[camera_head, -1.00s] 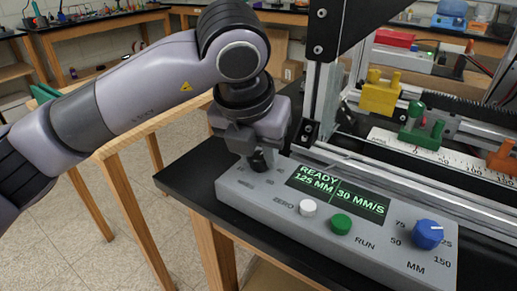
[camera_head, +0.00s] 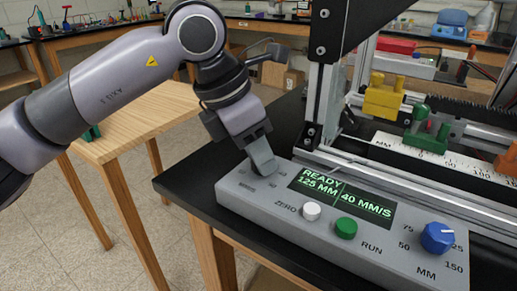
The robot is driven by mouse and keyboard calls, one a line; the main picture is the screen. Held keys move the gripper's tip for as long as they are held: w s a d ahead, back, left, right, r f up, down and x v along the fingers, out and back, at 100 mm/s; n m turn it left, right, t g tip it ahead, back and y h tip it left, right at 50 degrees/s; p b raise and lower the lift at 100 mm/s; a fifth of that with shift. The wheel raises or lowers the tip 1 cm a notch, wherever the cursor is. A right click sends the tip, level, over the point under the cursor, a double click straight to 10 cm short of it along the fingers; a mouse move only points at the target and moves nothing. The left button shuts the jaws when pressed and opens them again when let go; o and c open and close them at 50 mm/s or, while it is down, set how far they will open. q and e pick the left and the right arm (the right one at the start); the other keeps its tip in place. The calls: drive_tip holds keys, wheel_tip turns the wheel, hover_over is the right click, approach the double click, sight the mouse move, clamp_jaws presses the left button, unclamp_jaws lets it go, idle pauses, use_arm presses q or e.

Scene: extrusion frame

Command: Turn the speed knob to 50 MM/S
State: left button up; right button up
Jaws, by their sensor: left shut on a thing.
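The grey control box (camera_head: 239,203) sits on the black bench top. My left gripper (camera_head: 264,168) reaches down to its left end and is shut on the speed knob, which the fingers hide. Small markings around that spot are too small to read. The display (camera_head: 341,192) reads READY, 125 MM and 40 MM/S. A blue knob (camera_head: 437,238) at the right end has a white pointer near 125 on a scale marked MM. My right gripper is not in view.
A white ZERO button (camera_head: 311,212) and a green RUN button (camera_head: 346,228) stand right of my gripper. The metal frame post (camera_head: 318,112) rises behind the box. Yellow (camera_head: 384,95) and green (camera_head: 427,139) blocks sit along the rail. A wooden table (camera_head: 140,118) stands left.

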use_arm(q)
drive_tip(key=m, duration=0.2)
drive_tip(key=m+g+p, duration=0.1)
drive_tip(key=shift+w+r+m, duration=0.15)
drive_tip(key=shift+r+m, duration=0.05)
drive_tip(key=shift+m, duration=0.2)
drive_tip(key=m+g+p, duration=0.2)
drive_tip(key=m+p, duration=0.1)
drive_tip(key=m, duration=0.1)
drive_tip(key=shift+w+m, duration=0.1)
drive_tip(key=shift+m, duration=0.2)
drive_tip(key=shift+m+g+p, duration=0.35)
drive_tip(key=shift+m+g, duration=0.05)
drive_tip(key=shift+m, duration=0.5)
drive_tip(key=shift+w+m+g+y+p, duration=0.1)
drive_tip(key=shift+m+g+y+p, duration=0.3)
drive_tip(key=shift+m, duration=0.7)
drive_tip(key=shift+d+m+p, duration=0.1)
drive_tip(key=shift+m+p, duration=0.3)
drive_tip(key=shift+m, duration=0.4)
drive_tip(key=shift+f+g, duration=0.1)
drive_tip(key=shift+g, duration=0.2)
drive_tip(key=shift+m, duration=0.4)
drive_tip(key=o, duration=1.1)
drive_tip(key=shift+y, duration=0.3)
drive_tip(key=shift+c, duration=0.2)
